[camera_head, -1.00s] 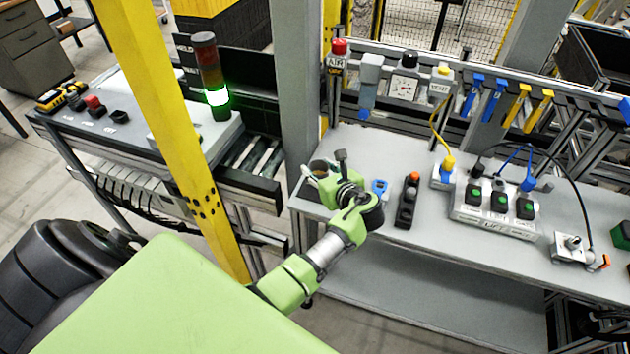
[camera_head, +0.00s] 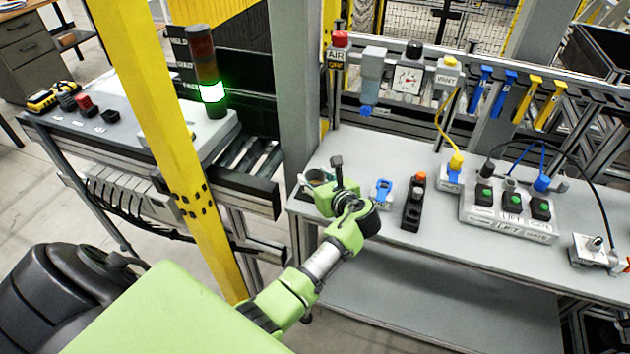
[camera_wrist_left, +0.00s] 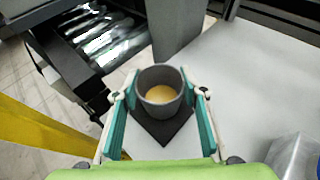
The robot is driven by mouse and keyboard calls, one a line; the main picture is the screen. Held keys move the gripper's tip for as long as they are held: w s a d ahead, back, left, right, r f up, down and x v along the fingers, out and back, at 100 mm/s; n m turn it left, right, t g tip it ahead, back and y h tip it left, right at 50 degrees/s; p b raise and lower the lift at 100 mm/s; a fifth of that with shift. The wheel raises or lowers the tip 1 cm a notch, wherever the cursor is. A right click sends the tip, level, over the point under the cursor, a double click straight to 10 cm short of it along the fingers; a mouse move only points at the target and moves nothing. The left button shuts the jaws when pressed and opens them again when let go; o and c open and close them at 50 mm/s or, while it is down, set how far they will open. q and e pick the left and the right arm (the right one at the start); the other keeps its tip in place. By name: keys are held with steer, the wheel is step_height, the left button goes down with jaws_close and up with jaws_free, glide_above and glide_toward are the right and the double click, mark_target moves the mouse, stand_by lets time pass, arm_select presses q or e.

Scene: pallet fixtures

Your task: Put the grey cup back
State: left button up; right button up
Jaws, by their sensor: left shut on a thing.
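The grey cup (camera_wrist_left: 160,92) is round and upright, with a tan-yellow inside, in the left wrist view. In the head view it shows only partly (camera_head: 317,177), behind my left gripper at the left end of the grey bench. My left gripper (camera_wrist_left: 160,100) has its teal fingers on both sides of the cup and is shut on it. A dark square mat (camera_wrist_left: 163,133) lies under the cup in the wrist view. I cannot tell whether the cup touches it. My right gripper is not in view.
A blue tag (camera_head: 382,190) and a black switch box (camera_head: 414,203) stand right of my left gripper. A grey post (camera_head: 297,90) rises just left of it. The bench's front edge is close.

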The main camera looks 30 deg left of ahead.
arm_select(q)
steer(key=shift+f, duration=0.1)
steer(key=o, duration=1.2)
steer(key=shift+c, duration=0.2)
steer(key=b+v, duration=0.1)
steer(key=v, duration=1.1)
steer(key=shift+r, duration=0.25)
